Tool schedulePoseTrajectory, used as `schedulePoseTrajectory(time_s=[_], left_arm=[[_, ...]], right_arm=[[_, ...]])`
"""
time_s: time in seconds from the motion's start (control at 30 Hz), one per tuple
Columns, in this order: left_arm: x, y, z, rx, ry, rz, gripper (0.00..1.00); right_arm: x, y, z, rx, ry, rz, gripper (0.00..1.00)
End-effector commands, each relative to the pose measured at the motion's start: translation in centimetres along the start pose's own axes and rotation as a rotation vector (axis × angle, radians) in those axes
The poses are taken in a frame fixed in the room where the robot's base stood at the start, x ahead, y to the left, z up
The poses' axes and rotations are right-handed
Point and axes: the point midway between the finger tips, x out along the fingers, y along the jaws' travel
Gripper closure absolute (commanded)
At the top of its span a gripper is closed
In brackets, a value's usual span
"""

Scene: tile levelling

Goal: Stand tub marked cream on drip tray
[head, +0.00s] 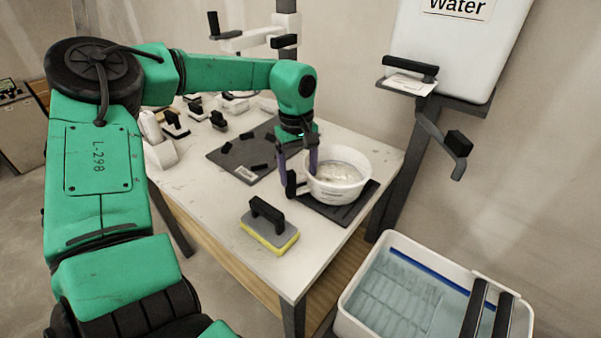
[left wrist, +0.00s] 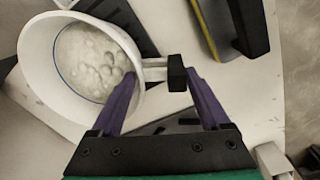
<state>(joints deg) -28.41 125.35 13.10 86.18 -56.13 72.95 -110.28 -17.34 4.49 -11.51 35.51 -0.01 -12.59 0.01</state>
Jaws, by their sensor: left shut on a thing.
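A white round tub (head: 345,190) with pale, lumpy contents stands over the dark drip tray (head: 344,213) at the right end of the table. The marking on its side is too small to read. My left gripper (head: 301,170) is at the tub's left side, its purple fingers shut on the tub's handle. In the left wrist view the tub (left wrist: 38,55) is upper left, and its black-ended handle lies between the fingertips (left wrist: 163,76). Whether the tub's base touches the tray cannot be told. My right gripper is not in view.
A yellow-and-grey sponge float (head: 268,228) lies near the table's front. A dark mat (head: 228,155) with small black pieces is behind the gripper. A water tub (head: 395,300) stands at lower right, a water tank (head: 450,55) above. The table's front left is bare.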

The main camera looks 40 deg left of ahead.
Motion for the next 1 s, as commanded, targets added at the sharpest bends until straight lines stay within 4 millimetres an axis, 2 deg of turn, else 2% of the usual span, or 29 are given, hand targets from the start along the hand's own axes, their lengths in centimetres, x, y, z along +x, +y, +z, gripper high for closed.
schedulePoseTrajectory(time_s=[0.2,0.23,0.27,0.53,0.63,1.0], left_arm=[[0.5,0.1,0.0,-0.001,0.001,0.005,1.00],[0.7,0.0,0.0,-0.001,0.000,-0.001,0.13],[0.7,0.0,0.0,-0.001,0.000,-0.001,0.01],[0.5,0.0,0.0,-0.001,0.001,0.001,0.00],[-0.5,0.1,-0.1,-0.001,0.003,0.003,0.00],[-9.8,0.1,-0.1,-0.003,0.004,0.004,0.00]], right_arm=[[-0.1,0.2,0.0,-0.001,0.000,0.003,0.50],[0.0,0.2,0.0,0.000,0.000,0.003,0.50],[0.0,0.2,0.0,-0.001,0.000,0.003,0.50],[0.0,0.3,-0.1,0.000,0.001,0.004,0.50],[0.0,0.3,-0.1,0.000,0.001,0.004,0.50],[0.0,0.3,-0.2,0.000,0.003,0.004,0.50]])
